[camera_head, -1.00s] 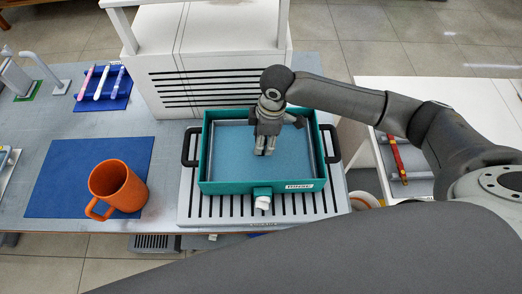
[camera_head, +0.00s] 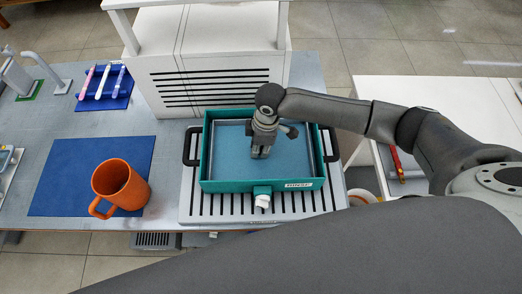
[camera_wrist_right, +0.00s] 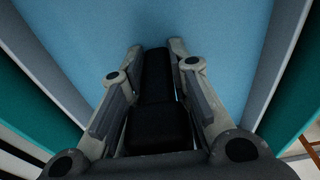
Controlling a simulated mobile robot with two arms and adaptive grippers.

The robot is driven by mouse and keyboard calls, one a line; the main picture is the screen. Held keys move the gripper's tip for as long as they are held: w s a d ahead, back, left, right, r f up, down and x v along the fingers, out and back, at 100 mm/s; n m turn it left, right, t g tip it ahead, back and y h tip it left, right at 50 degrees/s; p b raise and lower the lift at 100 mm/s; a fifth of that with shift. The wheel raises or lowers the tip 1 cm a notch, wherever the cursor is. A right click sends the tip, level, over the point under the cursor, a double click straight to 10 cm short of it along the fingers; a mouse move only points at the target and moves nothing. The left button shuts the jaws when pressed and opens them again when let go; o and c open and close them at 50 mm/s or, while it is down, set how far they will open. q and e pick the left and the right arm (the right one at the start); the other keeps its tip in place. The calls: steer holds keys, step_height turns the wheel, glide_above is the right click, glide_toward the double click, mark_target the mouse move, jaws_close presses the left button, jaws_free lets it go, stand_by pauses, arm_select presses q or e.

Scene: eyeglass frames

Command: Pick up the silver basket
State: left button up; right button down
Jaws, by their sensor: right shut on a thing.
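My right gripper (camera_head: 261,153) points down over the middle of the teal tub (camera_head: 207,186). The wrist view also shows my right gripper (camera_wrist_right: 156,46), its two fingers close around a black object (camera_wrist_right: 157,95) whose full shape is hidden. I cannot tell whether it is part of the basket. No separate silver basket stands out. Inside the tub, a grey lining (camera_head: 317,158) shows along the sides around a pale blue area, and these grey walls (camera_wrist_right: 272,62) also show in the wrist view. My left gripper is out of view.
The tub stands on a slatted tray (camera_head: 190,215) with black side handles, and a white tap sits at its front. An orange mug (camera_head: 122,184) stands on a blue mat (camera_head: 55,190) at left. A white cabinet (camera_head: 215,60) stands behind. Colored sticks (camera_head: 100,82) lie back left.

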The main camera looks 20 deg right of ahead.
steer(key=shift+w, duration=0.1)
steer(key=shift+r, duration=0.15)
steer(key=shift+r, duration=0.3)
step_height(320, 180, up, 17)
steer(key=b, duration=0.2)
steer(key=shift+b, duration=0.35)
steer(key=shift+r, duration=0.1)
